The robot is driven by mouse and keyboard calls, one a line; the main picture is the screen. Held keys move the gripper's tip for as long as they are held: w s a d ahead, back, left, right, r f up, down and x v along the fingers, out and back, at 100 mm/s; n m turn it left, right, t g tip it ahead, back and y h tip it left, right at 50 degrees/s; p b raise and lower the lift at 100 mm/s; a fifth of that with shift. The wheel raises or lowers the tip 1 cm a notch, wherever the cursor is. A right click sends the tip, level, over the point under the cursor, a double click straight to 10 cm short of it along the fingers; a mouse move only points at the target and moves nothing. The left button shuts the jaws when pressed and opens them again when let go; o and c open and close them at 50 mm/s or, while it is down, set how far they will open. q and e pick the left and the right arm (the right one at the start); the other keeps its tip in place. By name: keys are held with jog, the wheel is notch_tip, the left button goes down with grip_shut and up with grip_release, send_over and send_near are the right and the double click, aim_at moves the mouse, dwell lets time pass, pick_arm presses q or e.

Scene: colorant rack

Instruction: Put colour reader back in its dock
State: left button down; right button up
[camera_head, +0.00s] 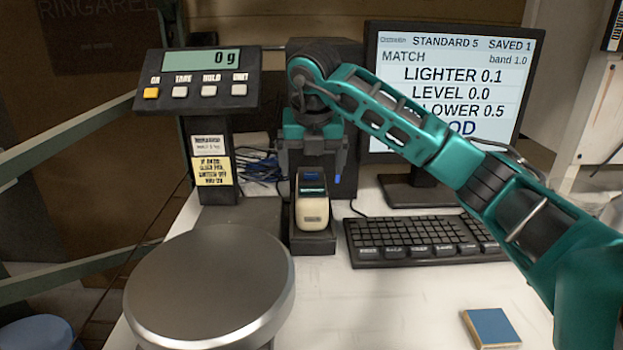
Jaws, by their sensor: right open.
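The colour reader (311,208), a small cream device with a dark teal screen on top, sits upright in its black dock (313,243) in the middle of the table. My right gripper (313,172) is open just above and behind the reader, its fingers pointing down. The fingertips look close to the reader's upper end; I cannot tell whether they touch it. My right arm reaches in from the right, over the keyboard. My left gripper does not show.
A scale with a round metal pan (210,285) and a display post (208,165) reading 0 g stands left. A monitor (450,85) and keyboard (425,238) are right of the dock. A blue block (491,327) lies at front right. The front middle of the table is clear.

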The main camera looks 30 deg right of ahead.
jog(key=v, duration=0.4)
jog(key=shift+r, duration=0.2)
jog(key=shift+s, duration=0.1)
jog(key=shift+f, duration=0.1)
